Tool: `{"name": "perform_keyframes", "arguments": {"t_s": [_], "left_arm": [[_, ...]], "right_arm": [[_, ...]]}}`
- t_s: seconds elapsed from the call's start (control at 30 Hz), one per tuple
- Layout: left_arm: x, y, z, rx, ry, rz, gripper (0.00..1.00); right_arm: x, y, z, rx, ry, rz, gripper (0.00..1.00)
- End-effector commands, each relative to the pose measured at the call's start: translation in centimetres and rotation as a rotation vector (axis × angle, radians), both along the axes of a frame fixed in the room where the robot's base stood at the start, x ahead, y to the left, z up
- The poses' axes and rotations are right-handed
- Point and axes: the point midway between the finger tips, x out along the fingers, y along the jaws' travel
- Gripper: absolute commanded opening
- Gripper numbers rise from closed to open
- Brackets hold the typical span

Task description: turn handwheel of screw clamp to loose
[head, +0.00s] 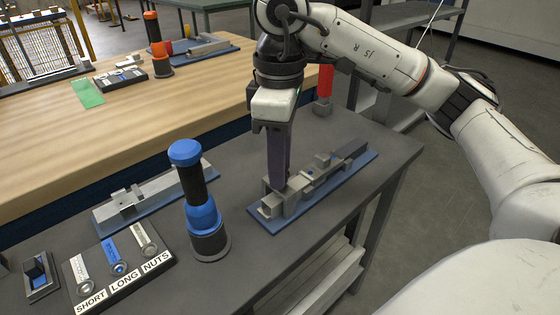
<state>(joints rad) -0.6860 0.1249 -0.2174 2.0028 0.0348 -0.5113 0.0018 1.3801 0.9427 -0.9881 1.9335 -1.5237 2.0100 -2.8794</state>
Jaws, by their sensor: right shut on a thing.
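The screw clamp (333,177) is a grey metal fixture on a blue base plate (357,168), on the dark table near its right edge. My right gripper (277,186) points straight down at the near left end of this clamp. Its fingers are shut on a part there, which I take to be the handwheel; the fingers hide it, so its shape and turn cannot be told. My left gripper is not in view.
A second grey fixture on a blue base (140,203) lies to the left. A blue and black upright tool (199,215) stands between the two, close to my gripper. A labelled parts tray (118,262) is at front left. A wooden table (130,120) lies behind.

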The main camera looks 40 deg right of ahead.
Motion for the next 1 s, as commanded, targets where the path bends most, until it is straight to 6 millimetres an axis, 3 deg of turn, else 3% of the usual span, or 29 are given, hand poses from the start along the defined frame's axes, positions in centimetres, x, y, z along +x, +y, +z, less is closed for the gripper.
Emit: {"name": "perform_keyframes", "arguments": {"t_s": [0.37, 0.4, 0.5, 0.83, 1.0], "left_arm": [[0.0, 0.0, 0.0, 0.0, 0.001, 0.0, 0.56], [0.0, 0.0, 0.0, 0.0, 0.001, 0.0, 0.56], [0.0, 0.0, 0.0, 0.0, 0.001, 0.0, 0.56], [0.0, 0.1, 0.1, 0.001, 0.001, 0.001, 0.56], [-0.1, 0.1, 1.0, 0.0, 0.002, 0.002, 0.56]], "right_arm": [[0.1, 0.0, 0.1, 0.001, -0.003, 0.002, 0.06], [0.1, 0.0, 0.1, 0.0, -0.004, 0.002, 0.33], [0.0, 0.0, 0.1, 0.001, -0.002, 0.002, 0.47], [0.0, 0.0, 0.4, 0.0, -0.003, 0.002, 0.47], [0.1, 0.0, 3.0, 0.0, -0.006, 0.001, 0.47]]}}
